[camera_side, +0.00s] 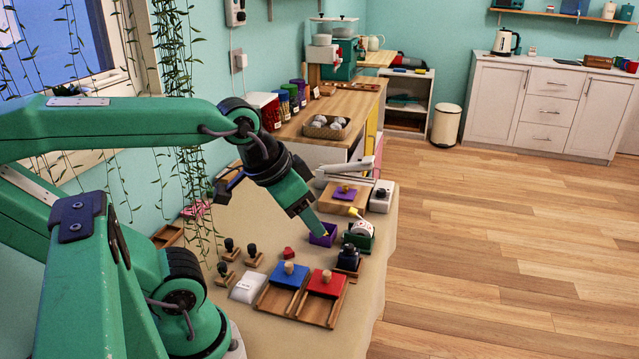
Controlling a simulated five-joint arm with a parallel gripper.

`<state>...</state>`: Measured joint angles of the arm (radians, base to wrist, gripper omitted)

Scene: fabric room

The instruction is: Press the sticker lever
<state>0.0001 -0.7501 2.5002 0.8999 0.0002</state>
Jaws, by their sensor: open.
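A small green dispenser (359,239) with a white roll stands on the cloth-covered table. A pale yellow piece (355,213) sticks up at its upper left; it looks like the lever, but it is too small to be sure. My gripper (325,234) reaches down from the upper left and ends at a small purple box (316,240), left of the dispenser. A gap shows between my gripper and the dispenser. My gripper is open, with nothing visible in it; its fingertips are small and hard to make out.
Blue (289,275) and red (327,283) blocks with knobs sit on wooden trays nearer the camera. Several stamps (228,248) stand at left. A purple pad (345,194) on a wooden board and a white device (381,196) lie behind.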

